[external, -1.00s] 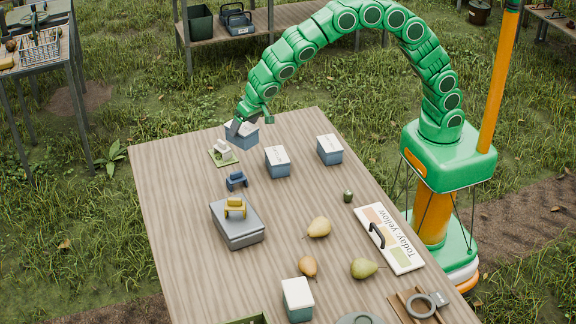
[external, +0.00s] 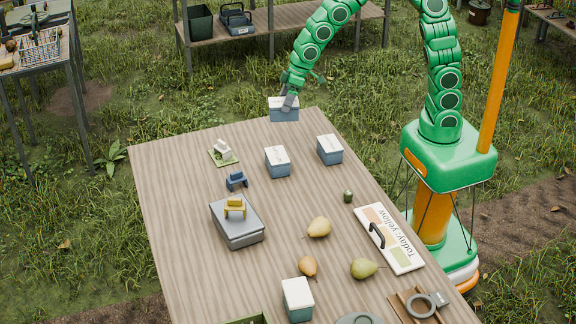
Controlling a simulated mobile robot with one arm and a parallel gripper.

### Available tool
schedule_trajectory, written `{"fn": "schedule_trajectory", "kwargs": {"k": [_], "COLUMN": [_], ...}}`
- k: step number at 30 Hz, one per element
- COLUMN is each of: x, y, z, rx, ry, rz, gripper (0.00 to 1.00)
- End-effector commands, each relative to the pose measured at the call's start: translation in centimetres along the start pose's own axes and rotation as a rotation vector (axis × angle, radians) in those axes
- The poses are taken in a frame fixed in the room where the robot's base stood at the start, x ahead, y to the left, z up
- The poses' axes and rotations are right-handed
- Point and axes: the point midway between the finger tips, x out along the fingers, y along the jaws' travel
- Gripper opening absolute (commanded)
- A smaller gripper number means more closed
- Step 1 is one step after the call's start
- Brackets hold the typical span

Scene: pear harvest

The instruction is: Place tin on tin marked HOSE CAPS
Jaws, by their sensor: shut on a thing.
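My gripper (external: 287,103) is shut on a blue tin with a pale lid (external: 284,114), held up at the table's far edge. Two similar blue tins with white lids stand upright on the table below it: a left one (external: 278,166) and a right one (external: 329,153). Another white-lidded tin, greenish (external: 297,303), stands near the front. Marks on the lids are too small to read, so I cannot tell which says HOSE CAPS.
A shelf (external: 300,22) stands behind.

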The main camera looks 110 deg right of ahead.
Motion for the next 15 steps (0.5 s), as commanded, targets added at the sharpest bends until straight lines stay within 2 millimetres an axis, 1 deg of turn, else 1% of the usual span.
{"fn": "schedule_trajectory", "kwargs": {"k": [1,7,15], "x": [-0.5,-2.1,-4.6], "y": [0.3,0.9,1.1], "z": [0.7,3.7,7.7], "rx": [-0.033,-0.212,-0.481], "ry": [-0.003,-0.034,-0.072], "rz": [-0.018,-0.094,-0.203], "gripper": [0.16,0.16,0.16]}}
